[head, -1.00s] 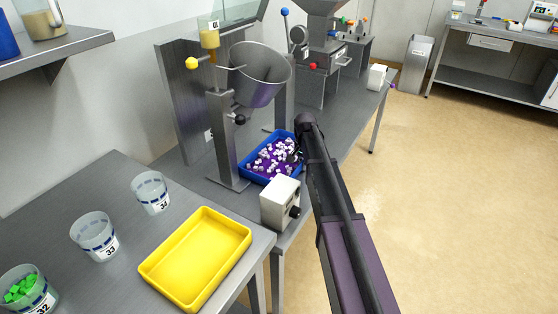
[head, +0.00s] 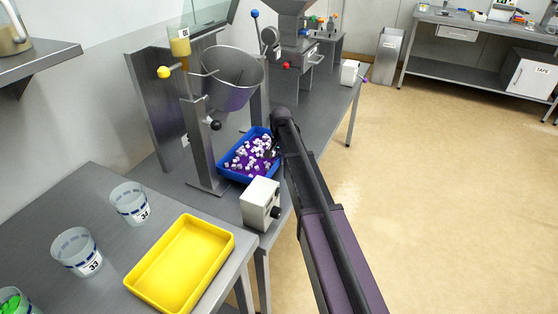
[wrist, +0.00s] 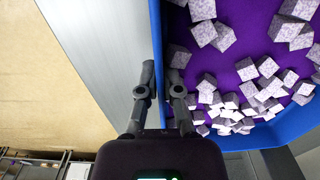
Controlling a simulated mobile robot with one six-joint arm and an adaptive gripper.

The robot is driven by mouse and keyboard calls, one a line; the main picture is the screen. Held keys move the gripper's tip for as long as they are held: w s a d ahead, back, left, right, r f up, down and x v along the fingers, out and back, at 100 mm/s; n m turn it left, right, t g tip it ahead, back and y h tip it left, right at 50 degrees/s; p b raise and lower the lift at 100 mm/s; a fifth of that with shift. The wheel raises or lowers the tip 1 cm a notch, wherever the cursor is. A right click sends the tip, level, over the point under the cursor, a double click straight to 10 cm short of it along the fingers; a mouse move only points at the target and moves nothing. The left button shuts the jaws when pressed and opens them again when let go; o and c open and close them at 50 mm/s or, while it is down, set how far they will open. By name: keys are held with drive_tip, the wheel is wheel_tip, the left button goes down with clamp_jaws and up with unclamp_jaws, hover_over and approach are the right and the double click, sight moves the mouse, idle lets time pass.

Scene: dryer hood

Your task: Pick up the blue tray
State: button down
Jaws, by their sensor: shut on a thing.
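The blue tray (head: 222,170) stands on the steel bench under the tilted metal drum. It has a purple inside and holds many small pale speckled cubes (head: 258,148). In the wrist view the tray's blue wall (wrist: 157,50) runs between the two fingers of my gripper (wrist: 160,85), one finger outside and one inside. My gripper is shut on this wall. In the head view my arm reaches the tray's right side and hides the fingers.
A white control box (head: 260,203) stands just in front of the tray. The metal drum (head: 232,78) hangs above it. A yellow tray (head: 181,262) and cups (head: 131,203) are on the nearer table. Open floor lies to the right.

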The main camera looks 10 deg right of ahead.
drive_tip(key=shift+r+p, duration=3.35)
drive_tip(key=shift+r, duration=0.35)
drive_tip(key=shift+r, duration=0.1)
